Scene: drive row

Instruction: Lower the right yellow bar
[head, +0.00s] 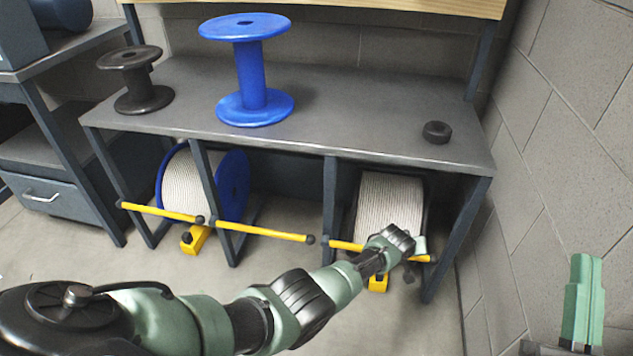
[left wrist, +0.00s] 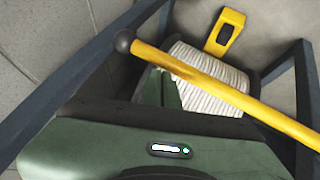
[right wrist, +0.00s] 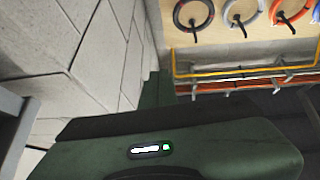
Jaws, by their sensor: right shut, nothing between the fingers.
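The right yellow bar (head: 347,246) lies across the front of the right bay, with a dark ball at its left end. My left gripper (head: 408,262) is at this bar and hides its middle. In the left wrist view the yellow bar (left wrist: 230,95) runs slantwise past a green finger of the left gripper (left wrist: 162,90); whether the jaws hold it, I cannot tell. My right gripper (head: 583,300) is shut and empty at the lower right, well away from the bar. In the right wrist view its green finger (right wrist: 155,90) points at a wall.
A white-wound reel (head: 388,200) sits behind the bar, above a yellow block (head: 377,284). Two more yellow bars cross the bays to the left. The grey bench (head: 340,120) carries a blue spool (head: 250,75), a black spool (head: 137,80) and a black disc (head: 436,132). A block wall (head: 560,150) stands right.

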